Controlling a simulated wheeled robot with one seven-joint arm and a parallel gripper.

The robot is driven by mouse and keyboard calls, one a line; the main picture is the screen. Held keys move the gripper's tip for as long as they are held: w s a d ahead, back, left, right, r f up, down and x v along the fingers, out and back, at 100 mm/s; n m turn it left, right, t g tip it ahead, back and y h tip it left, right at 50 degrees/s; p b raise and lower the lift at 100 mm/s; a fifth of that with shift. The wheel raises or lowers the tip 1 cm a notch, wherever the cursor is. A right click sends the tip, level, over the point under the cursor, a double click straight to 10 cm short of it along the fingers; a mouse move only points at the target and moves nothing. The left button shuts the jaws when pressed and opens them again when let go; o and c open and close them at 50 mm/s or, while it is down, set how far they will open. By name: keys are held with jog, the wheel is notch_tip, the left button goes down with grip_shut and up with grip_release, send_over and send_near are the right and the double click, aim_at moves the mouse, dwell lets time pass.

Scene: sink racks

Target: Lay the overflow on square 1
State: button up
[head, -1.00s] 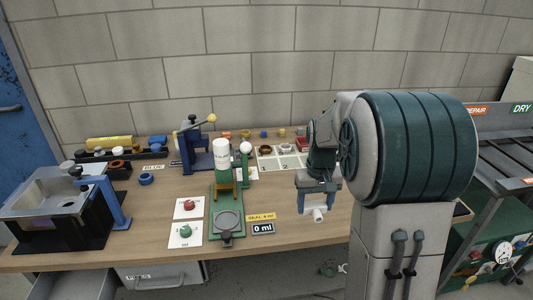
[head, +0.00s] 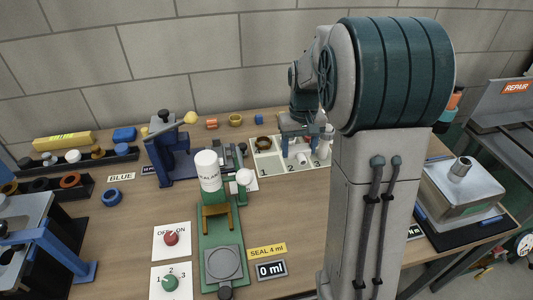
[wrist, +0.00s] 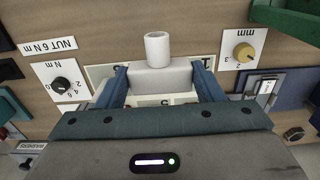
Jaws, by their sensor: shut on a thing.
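My gripper (head: 299,148) is shut on a white part with a short round stub, which I take to be the overflow (head: 301,158). In the wrist view the white overflow (wrist: 167,80) lies crosswise between my two blue fingers (wrist: 162,88), its hollow stub pointing away. I cannot tell the overflow's height above the board.
A green stand with a white bottle (head: 208,172) and a blue press (head: 170,155) stand left of the board. Bare wood (head: 290,215) lies in front of the board.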

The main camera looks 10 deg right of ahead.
jog(key=p, duration=0.2)
send_over(269, 163)
notch_tip(269, 163, down, 7)
jog(key=shift+r, duration=0.1)
jog(key=shift+f, duration=2)
jog(key=shift+f, duration=0.1)
jog(key=o, duration=1)
jog(key=shift+c, duration=0.2)
